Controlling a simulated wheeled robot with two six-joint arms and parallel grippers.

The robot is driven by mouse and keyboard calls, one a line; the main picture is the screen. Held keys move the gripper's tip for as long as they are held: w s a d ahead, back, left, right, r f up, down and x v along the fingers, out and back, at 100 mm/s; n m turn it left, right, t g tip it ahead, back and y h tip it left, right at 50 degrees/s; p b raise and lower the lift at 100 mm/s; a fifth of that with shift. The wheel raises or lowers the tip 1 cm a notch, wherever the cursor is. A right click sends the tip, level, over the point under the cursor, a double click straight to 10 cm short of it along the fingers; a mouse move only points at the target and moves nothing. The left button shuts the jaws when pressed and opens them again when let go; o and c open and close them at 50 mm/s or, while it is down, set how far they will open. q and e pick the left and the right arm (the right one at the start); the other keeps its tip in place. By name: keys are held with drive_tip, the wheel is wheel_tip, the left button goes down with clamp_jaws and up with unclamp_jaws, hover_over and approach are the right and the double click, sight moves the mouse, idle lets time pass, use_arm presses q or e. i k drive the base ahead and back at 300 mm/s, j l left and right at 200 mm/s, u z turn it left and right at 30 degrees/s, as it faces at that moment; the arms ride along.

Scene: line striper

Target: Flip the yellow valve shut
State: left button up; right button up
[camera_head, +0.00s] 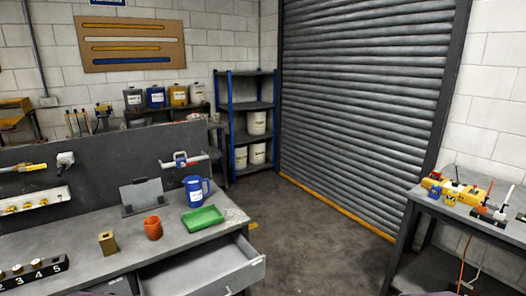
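A yellow handle (34,168) sits on a short pipe on the dark back panel at the far left. It lies roughly level, along the pipe. Below it, a white manifold (30,201) carries several small brass-yellow fittings. I cannot tell for sure which of these is the yellow valve. A second pipe piece with a blue and red fitting (181,159) is on the panel further right.
The workbench (95,235) holds a blue jug (195,192), green tray (203,219), orange cup (153,228), brass block (107,243), grey stand (142,197) and numbered strip (35,272). A drawer (205,272) stands open in front. A right table (465,208) holds yellow equipment. Floor between is clear.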

sight(43, 165)
drive_tip(key=i+j+u, duration=0.65)
drive_tip(key=j+u, duration=0.15)
drive_tip(key=i+j+u, duration=0.25)
drive_tip(key=u, duration=0.2)
drive_tip(key=i+u, duration=0.4)
drive_tip(key=i+j, duration=0.15)
drive_tip(key=j, duration=0.2)
drive_tip(key=i+j, duration=0.15)
drive_tip(key=j, duration=0.2)
drive_tip(key=i+j, duration=0.15)
drive_tip(key=j, duration=0.15)
